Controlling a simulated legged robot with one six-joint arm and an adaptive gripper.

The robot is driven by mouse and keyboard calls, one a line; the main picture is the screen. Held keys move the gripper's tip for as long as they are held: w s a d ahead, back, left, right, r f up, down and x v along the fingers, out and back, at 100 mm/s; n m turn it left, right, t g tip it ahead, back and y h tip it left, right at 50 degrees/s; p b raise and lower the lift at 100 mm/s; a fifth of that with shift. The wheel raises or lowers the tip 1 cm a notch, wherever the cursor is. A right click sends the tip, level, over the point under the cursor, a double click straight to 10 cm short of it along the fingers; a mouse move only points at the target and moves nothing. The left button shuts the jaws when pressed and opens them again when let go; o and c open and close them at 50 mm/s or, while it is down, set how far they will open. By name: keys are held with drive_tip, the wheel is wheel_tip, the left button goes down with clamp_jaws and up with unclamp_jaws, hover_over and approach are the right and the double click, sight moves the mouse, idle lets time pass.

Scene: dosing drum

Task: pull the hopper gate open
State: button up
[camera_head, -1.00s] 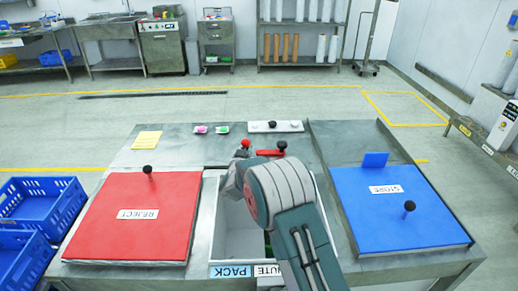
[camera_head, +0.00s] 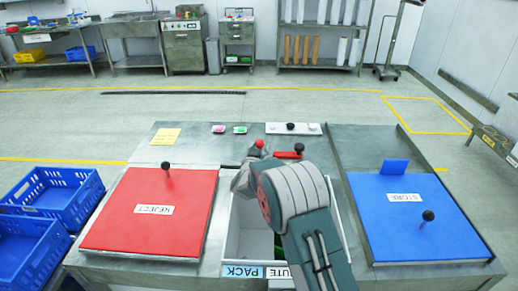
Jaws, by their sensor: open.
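A red ball knob (camera_head: 259,144) stands at the back middle of the steel table, just beyond the end of my arm. Beside it on the right is a red bar (camera_head: 285,155) with a black knob (camera_head: 299,147). I cannot tell for sure which of these belongs to the hopper gate; the gate plate is not clearly visible. My gripper (camera_head: 250,160) is open, close to the near side of the red ball knob. My own wrist hides most of its fingers, and contact with the knob cannot be told. A white-walled bin (camera_head: 240,240) lies open below my arm.
A red REJECT lid (camera_head: 130,225) with a black knob is left, a blue STORE lid (camera_head: 425,235) right. A white strip with knobs (camera_head: 278,128), small pink and green items and a yellow note (camera_head: 166,136) lie behind. Blue crates (camera_head: 60,200) stand left of the table.

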drive_tip(key=shift+s, duration=0.1)
drive_tip(key=s+a, duration=0.2)
drive_tip(key=s, duration=0.9)
drive_tip(key=shift+s+a, duration=0.2)
drive_tip(key=shift+s, duration=0.1)
drive_tip(key=shift+o, duration=1.4)
drive_tip(key=shift+w, duration=0.1)
drive_tip(key=shift+d+r+n+y, duration=0.8)
drive_tip(key=shift+d+n+y, duration=1.5)
drive_tip(key=shift+n+y, duration=1.05)
drive_tip(key=w, duration=0.3)
drive_tip(key=w+a, duration=0.1)
drive_tip(key=w, duration=0.3)
drive_tip(key=w+a, duration=0.1)
drive_tip(key=w, duration=0.3)
drive_tip(key=shift+w+a, duration=0.1)
drive_tip(key=shift+w, duration=0.05)
